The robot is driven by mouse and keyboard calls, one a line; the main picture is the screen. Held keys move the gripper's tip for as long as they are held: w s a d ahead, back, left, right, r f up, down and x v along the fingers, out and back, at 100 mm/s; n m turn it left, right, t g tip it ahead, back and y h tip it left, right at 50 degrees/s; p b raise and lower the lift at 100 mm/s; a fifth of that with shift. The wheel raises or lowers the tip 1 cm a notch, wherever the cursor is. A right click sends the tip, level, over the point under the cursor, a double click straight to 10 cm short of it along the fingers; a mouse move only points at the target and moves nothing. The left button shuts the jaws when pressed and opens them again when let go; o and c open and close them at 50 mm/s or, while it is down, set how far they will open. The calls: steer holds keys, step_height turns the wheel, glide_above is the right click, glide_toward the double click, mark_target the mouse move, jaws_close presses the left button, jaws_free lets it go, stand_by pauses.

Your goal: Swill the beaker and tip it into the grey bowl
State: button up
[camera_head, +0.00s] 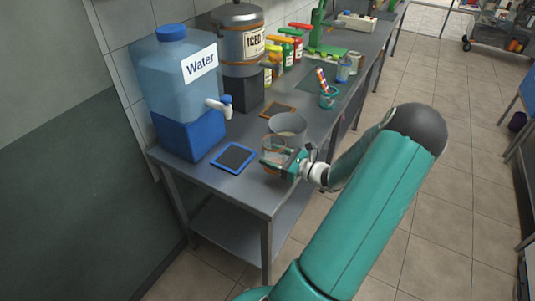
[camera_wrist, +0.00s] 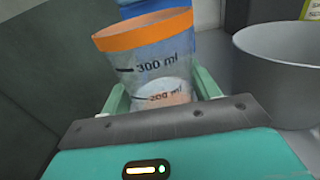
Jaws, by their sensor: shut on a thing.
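My gripper (camera_head: 284,164) is shut on a clear beaker (camera_head: 274,147). In the wrist view the beaker (camera_wrist: 150,58) stands between the two fingers of my gripper (camera_wrist: 160,95), slightly tilted, with an orange rim and marks reading 300 ml and 200 ml. What it holds is hard to tell. The grey bowl (camera_head: 289,121) stands on the metal counter just behind the beaker. In the wrist view the grey bowl (camera_wrist: 283,85) is to the right of the beaker, apart from it. The bowl's inside is mostly hidden.
A blue water dispenser (camera_head: 187,90) with a tap stands at the counter's left end. A blue-framed mat (camera_head: 234,158) lies in front of it. A metal ICED urn (camera_head: 240,45), several coloured bottles (camera_head: 290,40) and a teal cup (camera_head: 328,97) stand farther back. The metal counter (camera_head: 240,190) is clear near its front corner.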

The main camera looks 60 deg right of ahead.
steer(key=shift+s+d, duration=0.15)
steer(key=shift+s, duration=1.3)
steer(key=shift+w+d, duration=0.15)
steer(key=shift+d, duration=0.85)
steer(key=shift+w+a, duration=0.15)
steer(key=shift+w, duration=0.85)
steer(key=shift+s+a, duration=0.1)
steer(key=shift+a, duration=0.9)
steer(key=shift+s, duration=1.05)
steer(key=shift+w+d, duration=0.15)
steer(key=shift+d, duration=1)
steer(key=shift+w+a, duration=0.15)
steer(key=shift+w, duration=0.85)
steer(key=shift+s+a, duration=0.1)
steer(key=shift+a, duration=0.85)
steer(key=shift+s, duration=0.15)
